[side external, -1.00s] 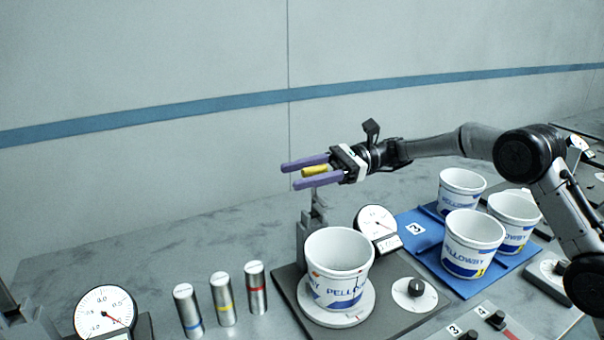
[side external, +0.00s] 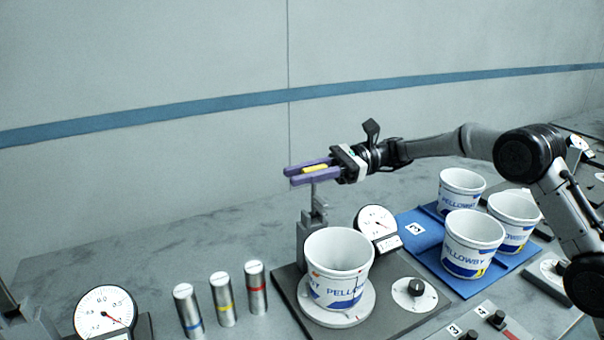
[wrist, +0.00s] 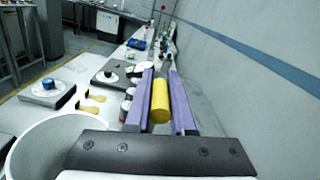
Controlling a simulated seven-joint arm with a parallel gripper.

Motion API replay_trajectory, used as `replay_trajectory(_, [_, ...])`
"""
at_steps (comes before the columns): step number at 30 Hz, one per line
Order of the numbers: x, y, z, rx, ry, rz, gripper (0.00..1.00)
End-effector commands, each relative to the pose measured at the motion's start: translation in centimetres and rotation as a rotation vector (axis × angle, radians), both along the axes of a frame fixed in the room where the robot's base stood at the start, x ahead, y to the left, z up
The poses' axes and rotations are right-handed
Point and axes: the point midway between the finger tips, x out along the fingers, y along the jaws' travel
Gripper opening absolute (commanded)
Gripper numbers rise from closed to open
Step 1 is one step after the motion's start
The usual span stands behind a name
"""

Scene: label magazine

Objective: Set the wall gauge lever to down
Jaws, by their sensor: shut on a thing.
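A yellow cylindrical grip (side external: 315,169) sits between the two purple fingers of my gripper (side external: 304,174). The fingers are shut on it, one along each side. In the wrist view the yellow grip (wrist: 160,101) lies lengthwise between the fingers (wrist: 163,85). A grey post with a thin upright arm (side external: 317,206) stands just below the fingers, behind the pail on the scale. The arm points up toward the yellow grip, so it looks like the raised lever. The near finger hides where they join. A round white dial gauge (side external: 376,222) stands to the right of the post.
A white pail (side external: 337,262) stands on a round plate below my gripper. Several metal cylinders (side external: 223,299) and another gauge (side external: 106,310) are to the left. More pails (side external: 472,244) stand on a blue mat (side external: 420,250) at right.

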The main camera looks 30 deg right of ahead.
Motion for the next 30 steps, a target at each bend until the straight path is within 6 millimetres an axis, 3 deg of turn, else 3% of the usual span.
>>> replay_trajectory(30, [-0.61, -0.07, 0.05, 0.000, -0.059, -0.001, 0.00])
